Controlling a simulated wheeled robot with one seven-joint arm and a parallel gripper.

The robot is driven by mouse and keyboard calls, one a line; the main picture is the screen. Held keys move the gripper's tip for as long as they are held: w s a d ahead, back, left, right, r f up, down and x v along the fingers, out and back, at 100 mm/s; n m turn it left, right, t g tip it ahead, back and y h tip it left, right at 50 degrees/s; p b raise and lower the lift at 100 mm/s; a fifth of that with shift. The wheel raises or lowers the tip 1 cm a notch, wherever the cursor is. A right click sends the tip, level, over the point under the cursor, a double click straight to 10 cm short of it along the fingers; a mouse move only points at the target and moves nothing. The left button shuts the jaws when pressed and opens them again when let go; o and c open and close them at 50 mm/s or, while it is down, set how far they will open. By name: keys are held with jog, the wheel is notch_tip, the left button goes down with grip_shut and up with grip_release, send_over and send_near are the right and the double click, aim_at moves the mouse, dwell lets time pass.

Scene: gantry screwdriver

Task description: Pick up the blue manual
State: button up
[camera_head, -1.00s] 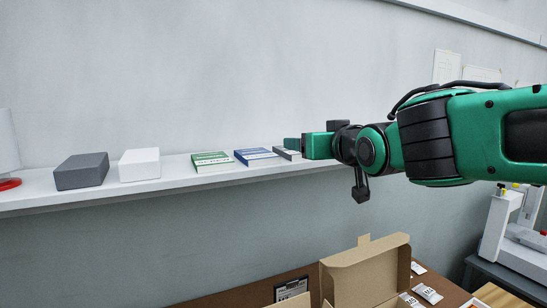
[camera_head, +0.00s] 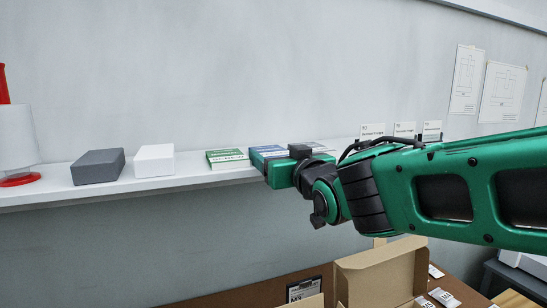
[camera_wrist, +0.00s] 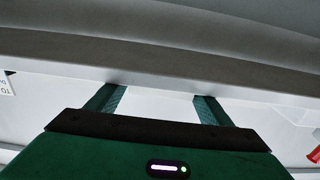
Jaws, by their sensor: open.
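The blue manual (camera_head: 264,150) lies flat on the white wall shelf (camera_head: 226,174) in the head view, between a green manual and a grey one. My gripper (camera_head: 268,163) is at the shelf's front edge, in front of the blue manual and partly covering it. In the wrist view my gripper (camera_wrist: 160,92) is open, its two green fingers apart with only a pale surface between them. The blue manual cannot be made out in the wrist view, and contact cannot be told.
A green manual (camera_head: 227,158) lies close on the left. A white box (camera_head: 154,160) and a dark grey box (camera_head: 98,166) stand farther left. Small labelled cards (camera_head: 404,130) stand to the right. An open cardboard box (camera_head: 378,277) is below the shelf.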

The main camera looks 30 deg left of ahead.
aim_at(269, 148)
jog(key=shift+x, duration=2.85)
jog(key=c, duration=0.8)
